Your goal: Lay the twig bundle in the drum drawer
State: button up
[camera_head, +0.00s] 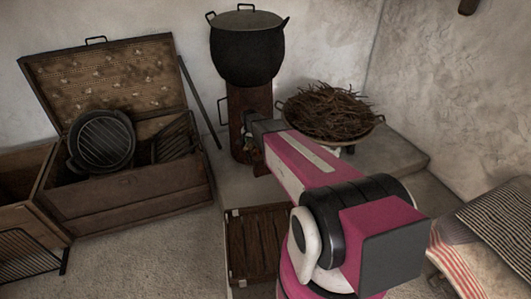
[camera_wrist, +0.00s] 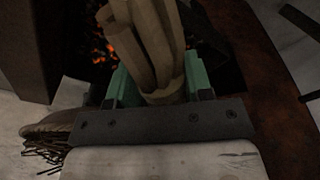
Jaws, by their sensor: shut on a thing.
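The twig bundle (camera_wrist: 152,38) is a bunch of pale sticks with a band around it. In the wrist view my gripper (camera_wrist: 158,82) has its green fingers on both sides of the bundle, shut on it. Dark space with glowing orange embers (camera_wrist: 104,46) shows just beyond the bundle. In the head view my gripper (camera_head: 250,126) is at the front of the rusty brown drum (camera_head: 262,100), and the bundle there is too small or hidden to make out. I cannot tell clearly where the drum's drawer begins, or whether the bundle touches it.
A black pot (camera_head: 246,52) stands on the drum. A wide basket of loose twigs (camera_head: 330,110) sits to its right. An open wooden chest (camera_head: 130,205) with grates stands left. A slatted wooden box (camera_head: 255,242) is on the floor in front. Striped cloths (camera_head: 485,235) lie at right.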

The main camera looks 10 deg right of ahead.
jog(key=d+f, duration=0.1)
jog(key=d, duration=0.1)
jog(key=d+f, duration=0.2)
jog(key=d, duration=0.1)
jog(key=d+f, duration=0.1)
jog(key=d, duration=0.1)
jog(key=shift+d+f, duration=0.35)
jog(key=shift+f, duration=1.9)
jog(key=shift+f, duration=0.15)
jog(key=o, duration=1)
notch_tip(320, 180, up, 12)
jog(key=s, duration=0.2)
jog(key=s+r+n, duration=0.3)
jog(key=s+r, duration=0.3)
jog(key=s, duration=0.8)
jog(key=s+r+n+g, duration=0.1)
jog(key=s+r+n, duration=0.2)
jog(key=s+r, duration=0.4)
jog(key=s, duration=0.7)
jog(key=shift+s+r+n+y, duration=0.2)
jog(key=shift+r+n+y, duration=0.05)
jog(key=shift+n+y, duration=0.15)
